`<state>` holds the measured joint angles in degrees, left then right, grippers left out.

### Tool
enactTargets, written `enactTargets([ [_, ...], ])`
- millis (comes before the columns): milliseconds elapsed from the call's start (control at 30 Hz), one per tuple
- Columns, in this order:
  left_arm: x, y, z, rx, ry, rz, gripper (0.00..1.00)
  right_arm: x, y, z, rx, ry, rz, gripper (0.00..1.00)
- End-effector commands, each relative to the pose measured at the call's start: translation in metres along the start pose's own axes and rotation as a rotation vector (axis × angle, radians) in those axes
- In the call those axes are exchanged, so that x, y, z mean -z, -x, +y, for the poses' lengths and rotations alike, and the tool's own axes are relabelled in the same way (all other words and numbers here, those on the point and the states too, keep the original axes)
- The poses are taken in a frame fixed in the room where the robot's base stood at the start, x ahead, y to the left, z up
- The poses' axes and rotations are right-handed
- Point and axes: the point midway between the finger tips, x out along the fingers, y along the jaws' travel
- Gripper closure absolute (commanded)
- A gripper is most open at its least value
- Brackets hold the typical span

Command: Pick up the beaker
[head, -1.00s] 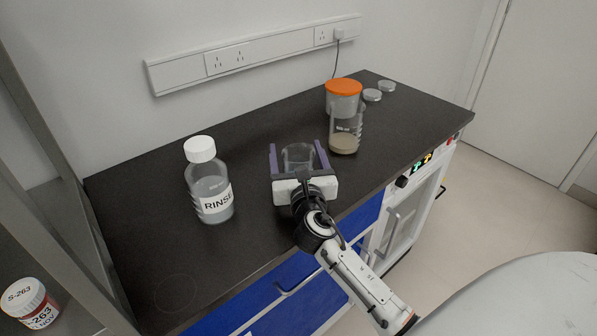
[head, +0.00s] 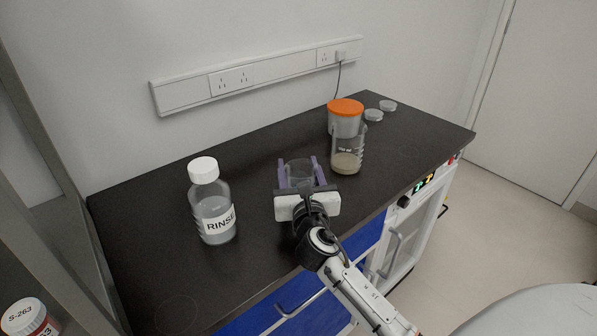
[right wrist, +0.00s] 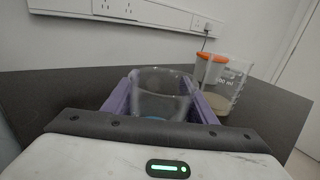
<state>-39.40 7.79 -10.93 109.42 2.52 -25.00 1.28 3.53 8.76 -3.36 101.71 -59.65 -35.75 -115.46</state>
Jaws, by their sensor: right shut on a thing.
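A clear, empty-looking glass beaker (head: 299,172) stands between the purple fingers of my right gripper (head: 302,173). The fingers are shut on its sides. In the right wrist view, the beaker (right wrist: 162,95) is upright between the two fingers, with its rim above them and a bluish patch low inside. I cannot tell whether its base touches the bench. A second beaker (head: 347,154) with tan contents stands apart, further right and back; it also shows in the right wrist view (right wrist: 226,90). My left gripper is not in view.
On the dark bench (head: 140,225), a white-capped RINSE bottle (head: 212,210) stands left of the held beaker. An orange-lidded container (head: 345,116) stands behind the second beaker, with small round dishes (head: 374,115) nearby. A labelled jar (head: 28,318) is at lower left.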

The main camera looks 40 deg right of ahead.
Motion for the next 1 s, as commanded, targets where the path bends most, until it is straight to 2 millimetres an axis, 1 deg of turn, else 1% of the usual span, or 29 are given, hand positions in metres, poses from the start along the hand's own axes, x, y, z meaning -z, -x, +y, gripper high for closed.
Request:
enactTargets([
  [33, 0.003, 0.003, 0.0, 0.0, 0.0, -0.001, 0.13, -0.009, 0.0, 0.0, 0.0, 0.0, -0.004, 0.74],
  [600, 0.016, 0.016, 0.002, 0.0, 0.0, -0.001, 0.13, -0.065, 0.0, 0.0, -0.001, 0.0, -0.004, 0.74],
  [800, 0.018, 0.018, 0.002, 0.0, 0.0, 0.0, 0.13, -0.077, 0.0, 0.0, 0.0, -0.001, -0.002, 0.74],
  [1000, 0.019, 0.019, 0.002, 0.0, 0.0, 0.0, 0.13, -0.084, 0.0, 0.0, 0.0, 0.0, -0.002, 0.74],
])
